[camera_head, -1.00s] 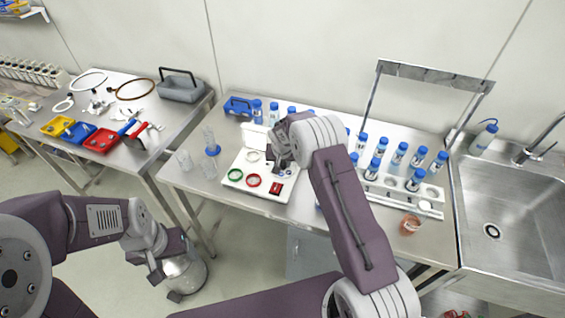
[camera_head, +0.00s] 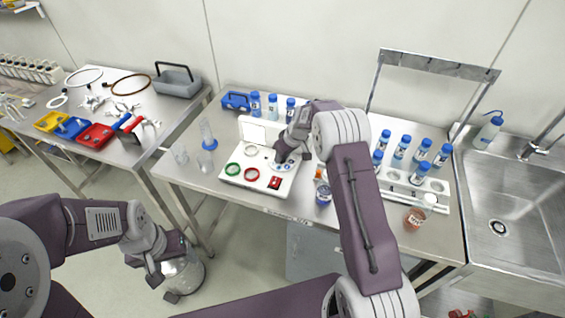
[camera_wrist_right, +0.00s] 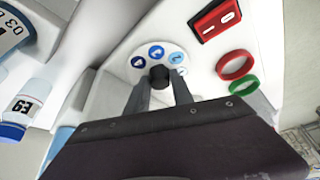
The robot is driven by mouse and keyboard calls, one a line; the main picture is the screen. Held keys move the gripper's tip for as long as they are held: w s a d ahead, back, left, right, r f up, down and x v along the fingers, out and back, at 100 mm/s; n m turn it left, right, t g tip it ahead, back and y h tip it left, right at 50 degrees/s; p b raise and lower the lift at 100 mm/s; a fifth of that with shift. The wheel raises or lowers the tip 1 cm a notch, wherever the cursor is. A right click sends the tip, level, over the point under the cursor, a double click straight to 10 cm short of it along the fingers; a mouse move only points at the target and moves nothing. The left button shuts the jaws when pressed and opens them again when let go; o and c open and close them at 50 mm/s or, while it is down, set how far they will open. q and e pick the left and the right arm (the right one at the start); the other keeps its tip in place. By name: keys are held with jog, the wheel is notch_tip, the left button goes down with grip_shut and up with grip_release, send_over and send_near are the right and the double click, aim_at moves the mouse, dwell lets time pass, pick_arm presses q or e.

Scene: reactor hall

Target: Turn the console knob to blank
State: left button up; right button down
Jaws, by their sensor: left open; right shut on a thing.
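The white console (camera_head: 233,178) stands on the middle bench, with its knob on the right part of its panel. In the right wrist view the black knob (camera_wrist_right: 159,74) sits on a pale round dial with several round marks around it, most of them blue and one paler. My right gripper (camera_head: 281,160) is at the knob, and in the right wrist view its two fingers (camera_wrist_right: 159,92) are shut on it from either side. In the head view the gripper mostly hides the knob.
The console also has a red rocker switch (camera_wrist_right: 214,18), a red ring (camera_wrist_right: 236,65) and a green ring (camera_wrist_right: 242,86). Clear glassware (camera_head: 205,161) stands left of the console.

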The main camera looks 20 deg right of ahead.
jog(key=shift+n+y+b, duration=0.3)
jog(key=shift+n+b, duration=0.45)
jog(key=shift+n, duration=0.05)
jog(key=c, duration=1.1)
grip_release()
jog(key=shift+g, duration=0.3)
jog(key=b+v, duration=0.1)
jog(key=v, duration=0.8)
